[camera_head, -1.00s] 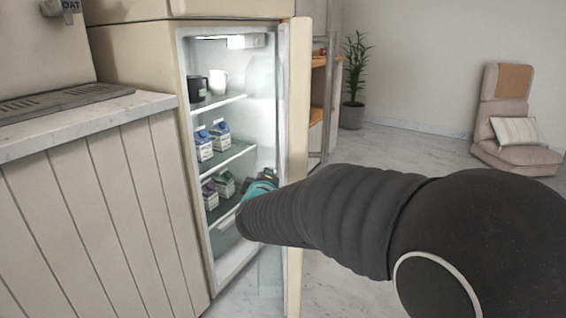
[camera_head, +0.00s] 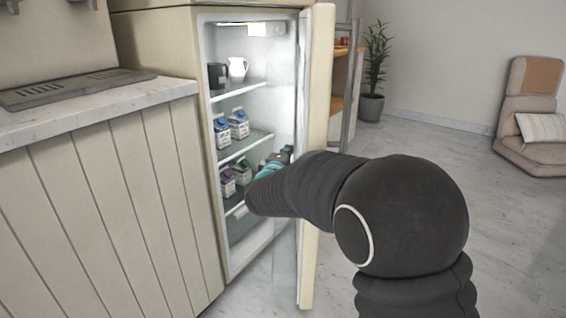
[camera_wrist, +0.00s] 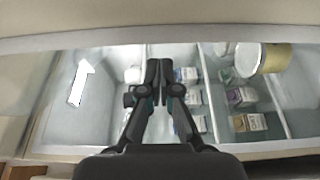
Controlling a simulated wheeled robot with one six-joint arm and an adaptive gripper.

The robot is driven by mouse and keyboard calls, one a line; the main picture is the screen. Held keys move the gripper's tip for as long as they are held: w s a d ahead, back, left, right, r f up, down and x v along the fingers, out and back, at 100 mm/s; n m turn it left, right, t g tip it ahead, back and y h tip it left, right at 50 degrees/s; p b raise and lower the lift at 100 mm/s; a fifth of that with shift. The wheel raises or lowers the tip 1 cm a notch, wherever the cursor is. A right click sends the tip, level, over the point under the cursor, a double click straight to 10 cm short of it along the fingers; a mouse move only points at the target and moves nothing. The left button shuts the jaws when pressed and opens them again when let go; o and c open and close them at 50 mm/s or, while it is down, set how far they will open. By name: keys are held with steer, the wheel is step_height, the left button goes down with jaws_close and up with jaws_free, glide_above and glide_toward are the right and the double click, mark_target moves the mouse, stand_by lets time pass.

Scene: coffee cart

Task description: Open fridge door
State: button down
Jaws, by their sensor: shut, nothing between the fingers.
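The fridge (camera_head: 209,222) is cream-coloured and stands open, its lit inside in view. Its door (camera_head: 318,130) is swung out on the right, seen nearly edge-on. My gripper (camera_head: 285,153) is at the fridge opening near the inner side of the door, partly hidden behind my dark arm in the head view. In the wrist view my gripper (camera_wrist: 158,66) has its fingers together with nothing between them, in front of the shelves. I cannot tell whether it touches the door.
Shelves hold milk cartons (camera_head: 238,123), a dark mug (camera_head: 217,75) and a white jug (camera_head: 237,67). A counter (camera_head: 100,106) adjoins the fridge on the left. A plant (camera_head: 374,60) and a chair (camera_head: 530,110) stand behind. The floor (camera_head: 440,150) on the right is clear.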

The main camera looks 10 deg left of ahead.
steer(key=shift+w+d+b, duration=0.25)
steer(key=shift+w+d, duration=0.05)
steer(key=shift+d, duration=0.7)
steer(key=shift+w+d+b, duration=0.2)
steer(key=shift+w+d, duration=0.05)
steer(key=shift+d, duration=0.85)
